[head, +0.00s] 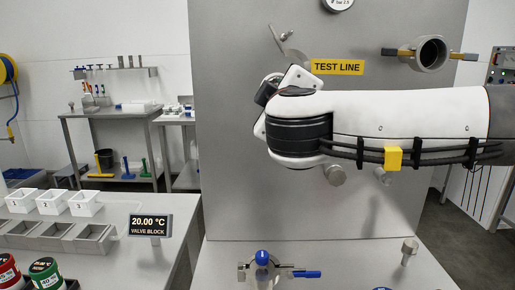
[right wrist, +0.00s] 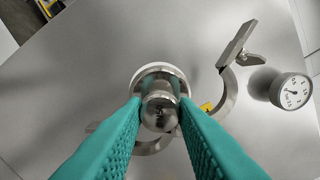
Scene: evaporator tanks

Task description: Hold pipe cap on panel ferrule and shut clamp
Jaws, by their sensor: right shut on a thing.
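In the right wrist view, the teal fingers of my right gripper (right wrist: 159,108) are shut on the knob of the metal pipe cap (right wrist: 159,84). The cap is against or very close to the panel ferrule; the ferrule is hidden behind it, and a pale ring shows around its top edge. The clamp (right wrist: 232,62) is open, with one curved half and its wing nut swung out to the right of the cap. The open clamp half also shows in the head view (head: 288,46), above my right wrist, which hides the cap there. My left gripper is not in view.
The grey panel (head: 230,150) carries a TEST LINE label (head: 338,67) and, at right, an open pipe port (head: 431,53). A gauge (right wrist: 291,91) sits right of the clamp. A blue-handled valve (head: 262,258) stands on the ledge below. A bench with trays (head: 75,238) is at left.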

